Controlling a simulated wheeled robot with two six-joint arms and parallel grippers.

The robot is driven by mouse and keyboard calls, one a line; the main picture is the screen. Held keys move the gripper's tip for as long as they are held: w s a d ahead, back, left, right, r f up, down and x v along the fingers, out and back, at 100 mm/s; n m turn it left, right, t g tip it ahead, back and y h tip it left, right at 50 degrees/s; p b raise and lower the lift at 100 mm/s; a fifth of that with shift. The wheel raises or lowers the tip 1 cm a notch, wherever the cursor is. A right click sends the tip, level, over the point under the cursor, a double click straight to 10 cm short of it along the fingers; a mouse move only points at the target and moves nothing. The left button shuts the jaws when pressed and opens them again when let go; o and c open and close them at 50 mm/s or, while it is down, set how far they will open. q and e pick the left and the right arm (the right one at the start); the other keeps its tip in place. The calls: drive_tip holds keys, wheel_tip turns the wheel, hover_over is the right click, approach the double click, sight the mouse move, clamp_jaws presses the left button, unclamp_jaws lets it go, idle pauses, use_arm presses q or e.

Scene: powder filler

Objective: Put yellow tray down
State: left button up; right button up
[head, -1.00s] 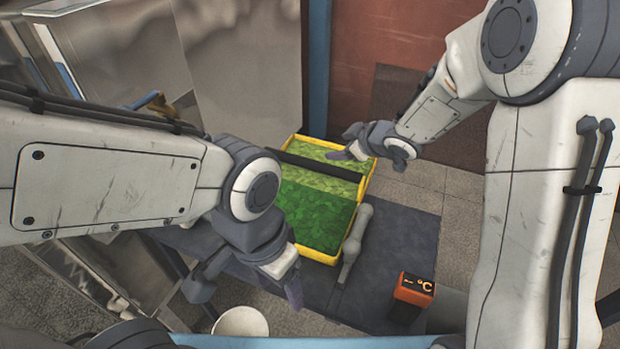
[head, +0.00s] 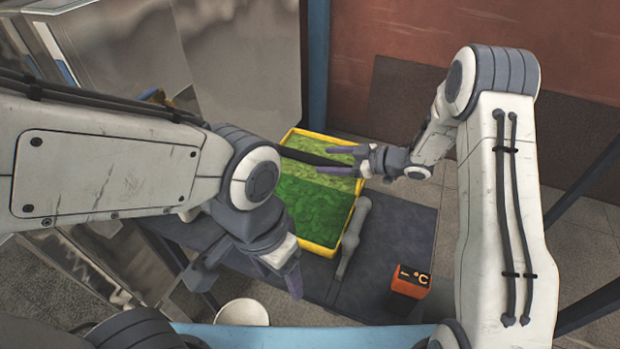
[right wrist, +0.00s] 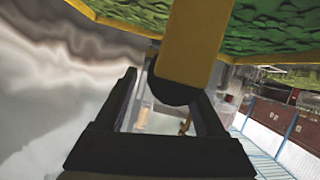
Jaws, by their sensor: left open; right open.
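The yellow tray (head: 317,247), filled with green material, rests on the dark grey surface in the middle of the head view. A dark bar (head: 300,155) crosses it. My right gripper (head: 337,162) is open, with its fingers at the bar's right end. In the right wrist view, the tray's yellow wall (right wrist: 190,45) and the bar's dark rounded end (right wrist: 174,92) lie between the open fingers; contact cannot be told. My left gripper (head: 283,272) is open and empty, in front of the tray's near left corner, and its arm hides part of the tray's left side.
A grey bone-shaped part (head: 354,238) lies along the tray's right side. An orange box marked °C (head: 409,282) sits further right on the dark surface (head: 395,235). A white round container (head: 243,312) is at the front. Metal panels (head: 245,60) stand back left.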

sight(320, 157)
drive_tip(key=a, duration=0.1)
drive_tip(key=a+p, duration=0.1)
drive_tip(key=w+a, duration=0.1)
drive_tip(key=shift+w+a+f, duration=0.1)
drive_tip(key=shift+a+f, duration=0.25)
drive_tip(key=shift+w+a+f, duration=0.15)
drive_tip(key=shift+a+f, duration=0.05)
drive_tip(key=shift+a, duration=0.05)
clamp_jaws()
idle(0.9)
drive_tip(key=shift+w+r, duration=0.1)
drive_tip(key=shift+r, duration=0.15)
